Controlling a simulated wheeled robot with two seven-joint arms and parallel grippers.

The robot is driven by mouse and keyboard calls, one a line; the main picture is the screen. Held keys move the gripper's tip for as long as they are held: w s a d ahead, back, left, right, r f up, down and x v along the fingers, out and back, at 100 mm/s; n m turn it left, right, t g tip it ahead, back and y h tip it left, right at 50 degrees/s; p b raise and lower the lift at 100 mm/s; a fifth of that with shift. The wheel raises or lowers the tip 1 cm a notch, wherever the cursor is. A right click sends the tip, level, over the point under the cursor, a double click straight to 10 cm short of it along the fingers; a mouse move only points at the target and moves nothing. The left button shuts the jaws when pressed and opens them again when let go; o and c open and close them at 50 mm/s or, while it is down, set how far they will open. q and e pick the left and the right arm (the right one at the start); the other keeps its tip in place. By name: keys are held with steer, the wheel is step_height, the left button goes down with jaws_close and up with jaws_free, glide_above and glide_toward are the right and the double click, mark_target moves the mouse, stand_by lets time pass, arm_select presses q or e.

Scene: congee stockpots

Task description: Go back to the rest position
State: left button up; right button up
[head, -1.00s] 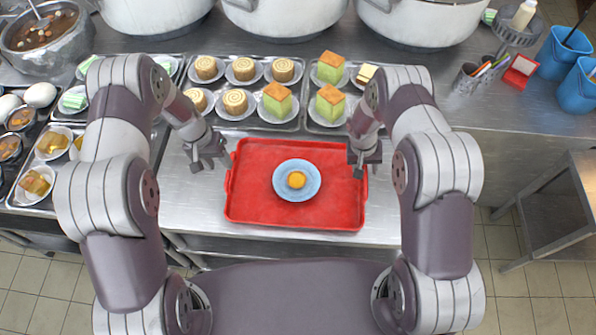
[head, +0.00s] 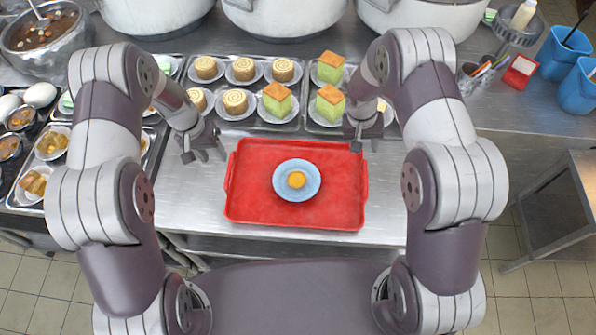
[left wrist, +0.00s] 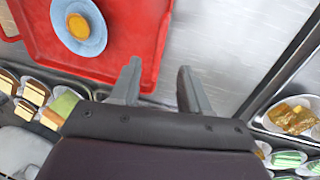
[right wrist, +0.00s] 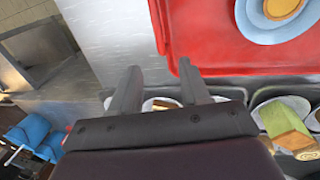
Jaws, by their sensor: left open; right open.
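My left gripper (head: 204,156) is open and empty above the steel counter, just left of the red tray's upper left corner. In the left wrist view its two fingers (left wrist: 160,85) stand apart with nothing between them. My right gripper (head: 366,147) is open and empty near the tray's upper right corner. In the right wrist view its fingers (right wrist: 160,85) are also apart. The red tray (head: 250,205) lies on the counter with a blue plate (head: 297,194) in its middle. A round yellow-orange item (head: 296,180) sits on the plate.
Steel trays behind hold rolled cakes (head: 242,69) and green cakes (head: 277,99) on small plates. Large pots (head: 285,18) stand at the back. Dishes (head: 35,183) are at left, blue containers (head: 577,90) at right. The counter right of the red tray looks clear.

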stand_by(0.4)
arm_select(q)
steer(key=s+r+t+y+b, duration=0.1)
steer(key=s+r+b, duration=0.1)
steer(key=s+r, duration=0.3)
steer(key=s+r+n+y+b, duration=0.1)
steer(key=s+r+b, duration=0.2)
steer(key=s, duration=0.9)
step_height(320, 180, up, 3)
steer(key=shift+s+r+n+t, duration=0.2)
steer(key=shift+s+n+t, duration=0.1)
steer(key=shift+s+t, duration=0.1)
arm_select(e)
steer(key=s+a+r+n+t+y, duration=0.1)
steer(key=s+r, duration=0.4)
steer(key=s, duration=0.4)
steer(key=s+a+r+n+y, duration=0.1)
steer(key=s+r, duration=0.5)
steer(key=s, duration=0.2)
steer(key=shift+s+a+r+t, duration=0.15)
steer(key=shift+s+a+t, duration=0.2)
steer(key=shift+a+t, duration=0.05)
arm_select(q)
steer(key=shift+s, duration=0.1)
arm_select(e)
steer(key=shift+s, duration=0.1)
